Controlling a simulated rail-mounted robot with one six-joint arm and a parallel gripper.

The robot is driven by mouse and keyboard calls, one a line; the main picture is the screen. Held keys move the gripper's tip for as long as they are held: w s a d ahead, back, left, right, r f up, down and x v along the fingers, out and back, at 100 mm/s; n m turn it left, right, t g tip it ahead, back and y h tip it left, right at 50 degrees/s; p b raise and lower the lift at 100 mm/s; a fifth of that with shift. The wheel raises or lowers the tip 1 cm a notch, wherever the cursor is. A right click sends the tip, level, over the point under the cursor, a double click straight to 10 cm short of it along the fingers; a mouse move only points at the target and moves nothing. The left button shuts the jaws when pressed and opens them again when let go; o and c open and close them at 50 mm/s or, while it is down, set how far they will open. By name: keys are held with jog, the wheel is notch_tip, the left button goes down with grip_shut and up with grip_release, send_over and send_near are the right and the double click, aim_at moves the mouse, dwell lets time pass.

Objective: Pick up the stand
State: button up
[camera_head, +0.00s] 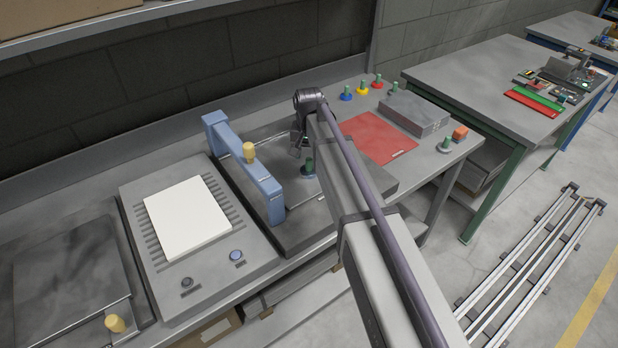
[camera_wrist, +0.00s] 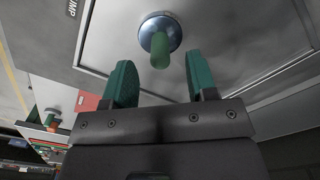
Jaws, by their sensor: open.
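A small stand (camera_head: 309,173) with a round metallic base and an upright green peg stands on the grey plate of the blue-framed fixture. The wrist view shows this stand (camera_wrist: 160,38) just beyond the fingertips, its green peg pointing toward the gap. My gripper (camera_head: 301,146) is close above and slightly left of it in the head view. In the wrist view my gripper (camera_wrist: 160,62) is open, with green-padded fingers either side of the peg's line. No contact with the stand shows.
The blue frame (camera_head: 244,165) with a yellow knob rises close left of my gripper. Several coloured pegs stand behind. A white pad (camera_head: 187,217) lies left.

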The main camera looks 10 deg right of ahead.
aim_at(309, 158)
jog(key=f+b, duration=0.5)
jog(key=shift+w+d+f, duration=0.1)
jog(key=shift+w+f, duration=0.1)
jog(key=shift+w, duration=0.05)
jog(key=shift+r, duration=0.3)
grip_shut()
